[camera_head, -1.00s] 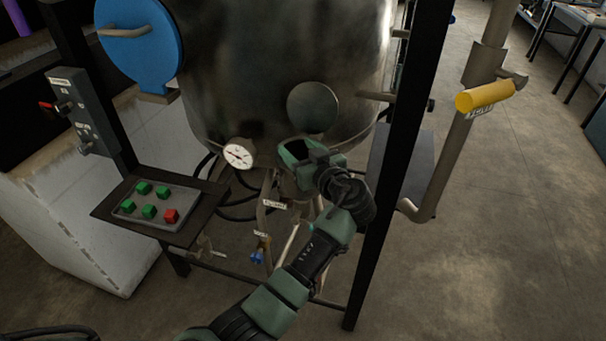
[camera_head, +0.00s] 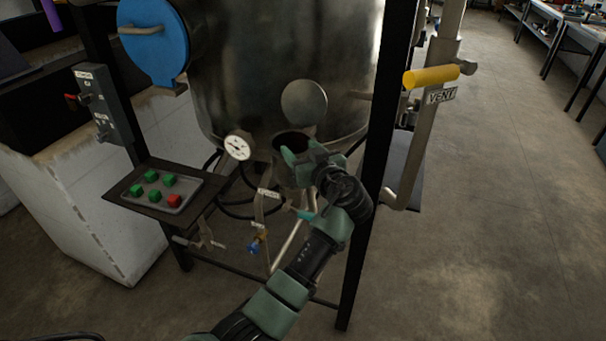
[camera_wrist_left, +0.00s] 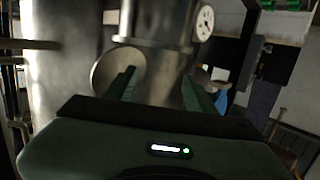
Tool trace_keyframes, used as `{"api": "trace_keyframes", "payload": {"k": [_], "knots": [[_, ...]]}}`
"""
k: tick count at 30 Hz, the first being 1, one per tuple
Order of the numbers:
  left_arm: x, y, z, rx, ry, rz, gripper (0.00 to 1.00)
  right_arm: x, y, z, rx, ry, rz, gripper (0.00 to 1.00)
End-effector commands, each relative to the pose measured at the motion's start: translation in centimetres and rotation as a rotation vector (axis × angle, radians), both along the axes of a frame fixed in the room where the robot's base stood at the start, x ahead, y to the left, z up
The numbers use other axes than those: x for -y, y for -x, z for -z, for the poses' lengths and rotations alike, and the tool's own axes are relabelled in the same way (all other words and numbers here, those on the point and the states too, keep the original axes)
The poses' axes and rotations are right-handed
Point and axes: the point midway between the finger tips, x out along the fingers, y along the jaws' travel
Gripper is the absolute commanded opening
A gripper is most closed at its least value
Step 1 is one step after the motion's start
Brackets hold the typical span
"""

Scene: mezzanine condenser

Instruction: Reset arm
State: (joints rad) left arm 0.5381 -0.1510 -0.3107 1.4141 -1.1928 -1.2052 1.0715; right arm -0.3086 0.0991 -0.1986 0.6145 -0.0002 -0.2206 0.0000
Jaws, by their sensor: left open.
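My left gripper (camera_head: 291,156) is in front of the lower part of the steel tank, by an open port (camera_head: 292,141) with a round metal lid (camera_head: 304,103) above it. In the left wrist view my left gripper (camera_wrist_left: 160,88) has its two green fingers spread apart with nothing between them. The round lid (camera_wrist_left: 117,72) shows behind the left finger there. My left arm reaches up from the bottom of the head view. My right gripper is in neither view.
The steel tank (camera_head: 270,60) stands in a black frame (camera_head: 372,165). A gauge (camera_head: 238,146), a tray (camera_head: 190,183) with green and red cubes, a blue round cover (camera_head: 152,40) and a yellow handle (camera_head: 430,77) marked VENT surround it. The floor (camera_head: 490,220) at right is clear.

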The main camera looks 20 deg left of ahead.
Motion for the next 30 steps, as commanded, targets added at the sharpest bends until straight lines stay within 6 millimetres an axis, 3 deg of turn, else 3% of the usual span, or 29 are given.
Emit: {"api": "trace_keyframes", "payload": {"k": [14, 17, 19, 23, 27, 30], "knots": [[-0.2, -0.1, 0.0, -0.001, 0.0, 0.001, 0.55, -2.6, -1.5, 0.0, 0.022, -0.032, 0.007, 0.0], [-0.5, 0.6, 1.2, -0.029, 0.012, 0.002, 0.55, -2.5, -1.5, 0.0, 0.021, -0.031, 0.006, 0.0], [-1.1, 1.7, 3.2, -0.078, 0.031, 0.003, 0.55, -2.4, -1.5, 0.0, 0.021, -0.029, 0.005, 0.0], [-2.6, 6.2, 9.3, -0.245, 0.091, 0.024, 0.55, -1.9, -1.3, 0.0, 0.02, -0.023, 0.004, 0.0], [-3.7, 14.0, 16.7, -0.49, 0.171, 0.106, 0.55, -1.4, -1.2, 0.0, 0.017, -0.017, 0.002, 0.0], [-3.7, 20.2, 20.5, -0.659, 0.221, 0.203, 0.55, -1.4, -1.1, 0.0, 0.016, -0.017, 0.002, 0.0]]}}
